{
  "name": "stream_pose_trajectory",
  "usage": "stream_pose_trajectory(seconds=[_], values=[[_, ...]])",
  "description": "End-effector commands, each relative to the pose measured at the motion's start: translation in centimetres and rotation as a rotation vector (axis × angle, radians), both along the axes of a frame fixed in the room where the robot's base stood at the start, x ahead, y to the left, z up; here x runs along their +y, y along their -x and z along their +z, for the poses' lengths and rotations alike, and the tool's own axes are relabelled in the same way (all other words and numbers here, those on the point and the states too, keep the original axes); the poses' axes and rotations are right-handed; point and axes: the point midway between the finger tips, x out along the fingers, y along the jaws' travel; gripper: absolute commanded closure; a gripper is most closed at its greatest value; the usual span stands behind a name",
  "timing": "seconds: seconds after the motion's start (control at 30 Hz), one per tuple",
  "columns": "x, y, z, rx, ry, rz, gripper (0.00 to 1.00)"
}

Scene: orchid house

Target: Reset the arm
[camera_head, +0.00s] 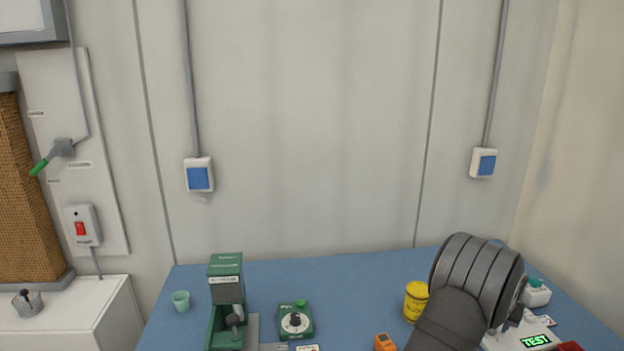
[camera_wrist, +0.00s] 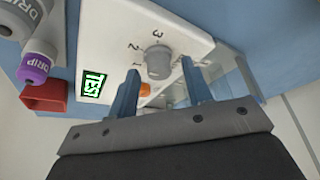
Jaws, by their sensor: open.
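My gripper (camera_wrist: 160,68) is open in the wrist view, its two blue-grey fingers apart. A grey round knob (camera_wrist: 158,62) on a white panel (camera_wrist: 112,45) marked 1, 2, 3 shows between and beyond the fingertips. I cannot tell whether a finger touches it. A green TEST display (camera_wrist: 93,86) is left of the fingers on the same panel. In the head view, my dark grey arm (camera_head: 477,285) reaches over the right side of the blue table, and its bulk hides most of the gripper. The TEST display (camera_head: 535,341) shows just right of it.
On the blue table (camera_head: 360,275) a yellow tin (camera_head: 416,301) stands close left of my arm. A green dial box (camera_head: 296,322), green machine (camera_head: 226,295) and mint cup (camera_head: 181,301) are farther left. In the wrist view, a red bin (camera_wrist: 45,97) and purple-capped DRIP bottle (camera_wrist: 35,68) are left.

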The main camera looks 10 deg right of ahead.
Motion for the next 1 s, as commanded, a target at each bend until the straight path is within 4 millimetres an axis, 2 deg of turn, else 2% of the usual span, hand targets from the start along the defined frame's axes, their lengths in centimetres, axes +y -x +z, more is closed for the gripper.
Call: stream_pose_trajectory(seconds=[0.67,0.8,1.0], values=[[-0.3,0.2,0.0,0.000,0.002,0.385,0.54],[0.0,0.7,1.7,0.000,0.003,0.395,0.54],[0.2,1.1,2.6,0.001,0.002,0.394,0.54]])
